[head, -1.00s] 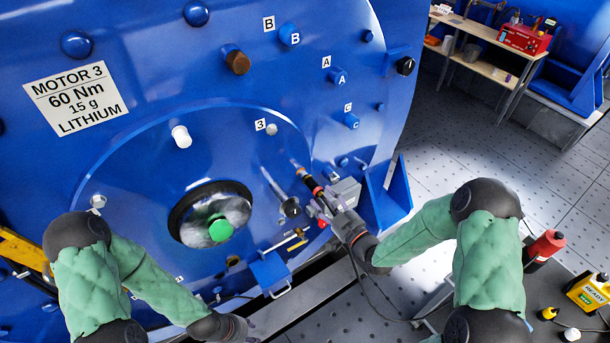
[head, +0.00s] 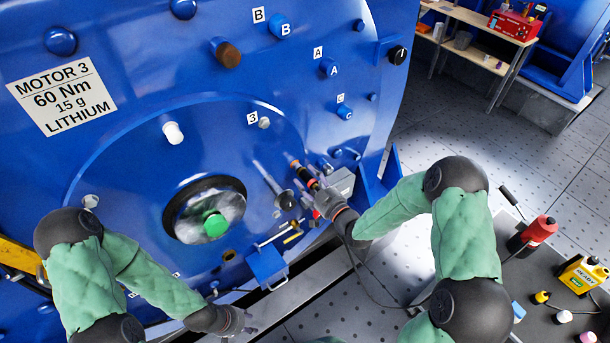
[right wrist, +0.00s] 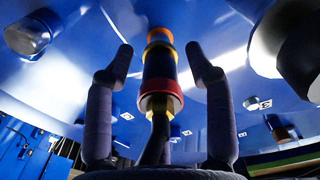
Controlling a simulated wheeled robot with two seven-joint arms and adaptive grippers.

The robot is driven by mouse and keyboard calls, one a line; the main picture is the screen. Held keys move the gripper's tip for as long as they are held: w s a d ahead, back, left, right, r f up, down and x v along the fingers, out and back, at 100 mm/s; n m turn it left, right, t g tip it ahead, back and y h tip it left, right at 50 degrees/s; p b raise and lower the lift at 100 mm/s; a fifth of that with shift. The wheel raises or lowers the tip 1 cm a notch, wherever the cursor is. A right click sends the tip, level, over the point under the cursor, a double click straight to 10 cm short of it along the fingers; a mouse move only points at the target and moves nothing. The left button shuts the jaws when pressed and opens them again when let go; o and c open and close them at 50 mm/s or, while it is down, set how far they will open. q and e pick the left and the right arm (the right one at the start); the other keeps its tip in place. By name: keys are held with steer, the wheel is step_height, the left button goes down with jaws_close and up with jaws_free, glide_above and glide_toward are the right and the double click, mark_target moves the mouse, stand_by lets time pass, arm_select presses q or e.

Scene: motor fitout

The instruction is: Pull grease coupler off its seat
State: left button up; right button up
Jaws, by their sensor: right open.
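The grease coupler (head: 298,170), with orange, black and red bands, points at the blue motor face in the head view. In the right wrist view the coupler (right wrist: 160,78) stands between my right gripper's fingers (right wrist: 160,60), with a dark hose running from its near end. The fingers are open, with a visible gap on each side of it. In the head view my right gripper (head: 316,188) is around the coupler's near end. Whether the coupler's far tip touches its seat is hard to tell. My left gripper (head: 240,321) is low in front of the motor, away from the coupler; its jaws are unclear.
A grey box (head: 341,181) on the motor is close beside my right gripper. A blue bracket (head: 267,264) with small tools is below. A dark table (head: 530,290) at lower right carries a red bottle (head: 538,232) and a yellow device (head: 582,275).

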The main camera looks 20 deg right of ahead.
mark_target(302, 172)
steer(key=shift+b+x, duration=0.6)
steer(key=shift+x, duration=0.4)
steer(key=shift+b+x, duration=0.35)
steer(key=shift+x, duration=0.6)
steer(key=shift+b, duration=0.6)
jaws_close()
steer(key=shift+s, duration=0.1)
steer(key=shift+v, duration=2.8)
